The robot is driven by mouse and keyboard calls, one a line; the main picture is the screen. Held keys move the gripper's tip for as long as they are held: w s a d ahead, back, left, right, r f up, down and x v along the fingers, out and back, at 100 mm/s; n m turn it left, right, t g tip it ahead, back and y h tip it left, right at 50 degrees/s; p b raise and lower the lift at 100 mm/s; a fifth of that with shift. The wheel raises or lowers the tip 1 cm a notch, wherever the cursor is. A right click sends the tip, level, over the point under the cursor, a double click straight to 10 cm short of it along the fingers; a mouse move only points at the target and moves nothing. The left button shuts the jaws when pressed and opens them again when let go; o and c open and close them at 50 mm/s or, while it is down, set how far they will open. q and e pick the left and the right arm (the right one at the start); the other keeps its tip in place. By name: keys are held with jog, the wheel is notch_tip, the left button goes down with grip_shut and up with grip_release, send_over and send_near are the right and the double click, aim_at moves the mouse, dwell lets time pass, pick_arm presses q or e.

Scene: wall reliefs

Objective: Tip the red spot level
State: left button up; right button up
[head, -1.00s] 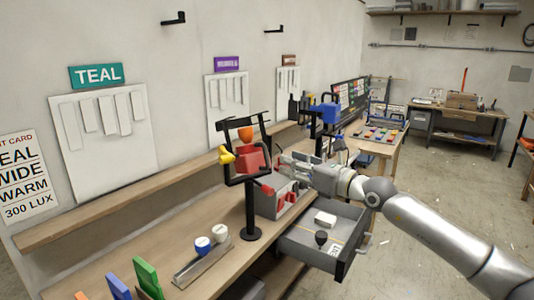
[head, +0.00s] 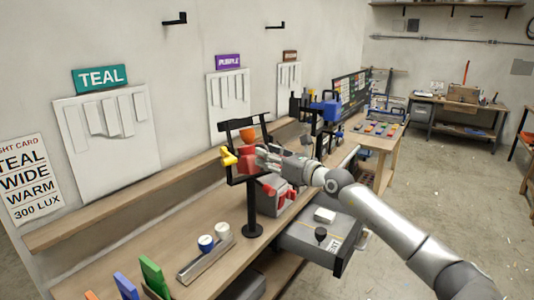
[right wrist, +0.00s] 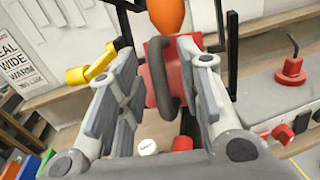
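The red spot (head: 245,160) hangs in a black yoke on a black stand (head: 252,210) on the bench. It has an orange part (head: 247,135) on top and a yellow knob (head: 227,157) at its left. My right gripper (head: 262,157) is at the spot's right side. In the right wrist view, the open fingers (right wrist: 160,98) stand to either side of a dark curved handle (right wrist: 168,75) on the red body (right wrist: 155,80). A clear gap shows left of the handle; contact on the right cannot be told. My left gripper is not in view.
A grey box (head: 272,199) with red knobs stands right of the stand. An open drawer (head: 318,248) juts out in front. A teal sign (head: 101,77) and light card (head: 27,180) are on the wall.

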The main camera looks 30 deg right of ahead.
jog(key=shift+w+a, duration=0.1)
jog(key=shift+w, duration=0.25)
grip_shut()
